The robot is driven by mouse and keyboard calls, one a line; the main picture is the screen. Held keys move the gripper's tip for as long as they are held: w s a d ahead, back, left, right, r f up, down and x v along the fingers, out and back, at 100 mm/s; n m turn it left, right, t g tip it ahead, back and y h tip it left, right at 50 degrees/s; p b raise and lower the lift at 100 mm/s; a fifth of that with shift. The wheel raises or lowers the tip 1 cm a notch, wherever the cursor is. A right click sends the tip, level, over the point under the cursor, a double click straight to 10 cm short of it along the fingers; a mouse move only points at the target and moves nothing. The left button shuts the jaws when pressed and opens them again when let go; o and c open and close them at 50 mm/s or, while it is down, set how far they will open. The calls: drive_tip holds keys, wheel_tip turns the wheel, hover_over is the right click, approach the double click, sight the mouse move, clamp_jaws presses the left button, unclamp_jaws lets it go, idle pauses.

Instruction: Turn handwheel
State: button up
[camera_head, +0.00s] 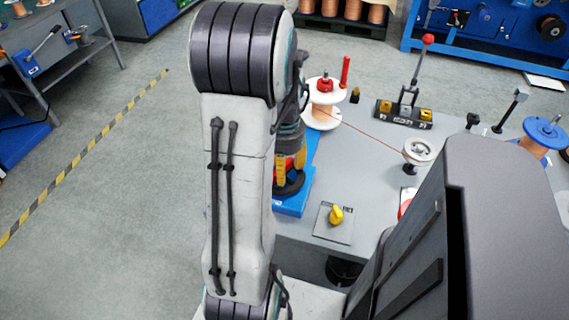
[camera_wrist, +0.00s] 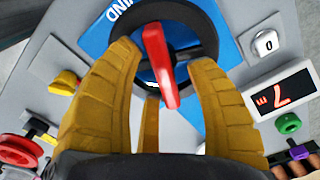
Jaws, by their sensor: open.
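A dark round handwheel (camera_wrist: 212,30) with a red bar-like handle (camera_wrist: 160,65) across it sits on a blue plate (camera_wrist: 98,40) with white lettering in the wrist view. In the head view the dark wheel (camera_head: 291,187) shows partly at the left edge of the grey table. My gripper (camera_wrist: 158,58) is open over the wheel. Its yellow fingers stand on both sides of the red handle, and I cannot tell whether they touch it. In the head view my gripper (camera_head: 290,172) is partly hidden by my arm.
A yellow knob (camera_head: 336,215) is on a plate nearby. A white-and-red spool (camera_head: 322,112) with a taut copper wire, a pale wheel (camera_head: 419,150) and a red-topped lever (camera_head: 427,40) stand on the table. The wrist view shows a red-digit display (camera_wrist: 283,92). Floor at left is clear.

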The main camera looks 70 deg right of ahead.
wheel_tip(320, 180, up, 12)
idle(0.6)
idle(0.8)
drive_tip(key=w+a+f+n+p, duration=0.2)
drive_tip(key=w+a+f+n, duration=0.15)
drive_tip(key=a+n, duration=0.5)
drive_tip(key=w+a+r+n+t+p, duration=0.1)
drive_tip(key=w+a+r+n+p, duration=0.1)
drive_tip(key=a, duration=0.6)
drive_tip(key=w+a+r+n+t+p, duration=0.1)
drive_tip(key=w+a+r+n+p, duration=0.2)
drive_tip(key=a+r+n, duration=0.3)
drive_tip(key=w+a+r+n+t+p, duration=0.1)
drive_tip(key=w+a+r+n, duration=0.3)
drive_tip(key=a, duration=0.6)
drive_tip(key=shift+w+n+p, duration=0.5)
drive_tip(key=shift+n+p, duration=0.2)
drive_tip(key=shift+n, duration=0.35)
